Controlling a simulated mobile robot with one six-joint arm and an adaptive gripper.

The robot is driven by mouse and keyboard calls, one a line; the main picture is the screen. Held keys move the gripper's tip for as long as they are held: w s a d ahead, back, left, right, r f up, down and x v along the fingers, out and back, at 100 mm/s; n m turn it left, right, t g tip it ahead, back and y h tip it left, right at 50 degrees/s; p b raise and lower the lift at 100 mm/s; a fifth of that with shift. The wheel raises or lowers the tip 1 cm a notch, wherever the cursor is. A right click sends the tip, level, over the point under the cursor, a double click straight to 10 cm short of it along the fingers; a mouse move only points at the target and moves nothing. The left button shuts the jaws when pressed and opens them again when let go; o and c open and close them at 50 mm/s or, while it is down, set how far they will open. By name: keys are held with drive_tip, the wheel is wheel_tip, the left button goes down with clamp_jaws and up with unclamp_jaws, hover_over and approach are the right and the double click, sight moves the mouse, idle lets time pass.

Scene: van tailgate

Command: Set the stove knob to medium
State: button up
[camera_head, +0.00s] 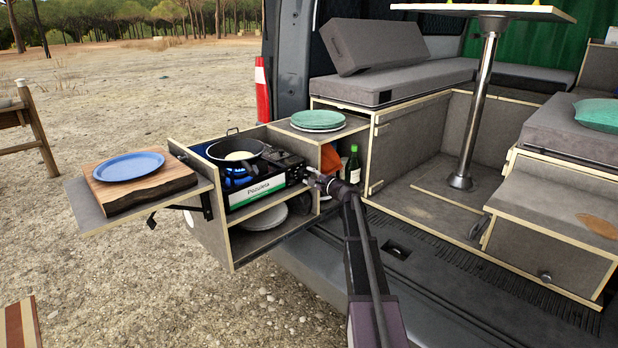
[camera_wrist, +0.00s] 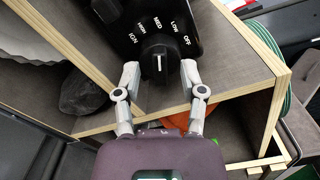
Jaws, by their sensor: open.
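The stove knob (camera_wrist: 158,62) is black with a white line. In the wrist view the line points straight up the picture, in line with the MED label. IGN and HIGH are printed left of MED, LOW and OFF right of it. My gripper (camera_wrist: 160,74) is open, with one fingertip on each side of the knob and gaps showing between. In the head view my gripper (camera_head: 314,178) is at the right end of the portable stove (camera_head: 262,188), where the knob is hidden. A blue flame (camera_head: 237,171) burns under the pan.
A black pan (camera_head: 212,152) with pale content sits on the burner. Green plates (camera_head: 318,119) lie on the shelf beside it; a green bottle (camera_head: 353,165) stands below. A blue plate (camera_head: 128,166) rests on a wooden board at left. Cabinet panels surround the stove closely.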

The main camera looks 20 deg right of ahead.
drive_tip(key=v, duration=1.2)
idle(0.6)
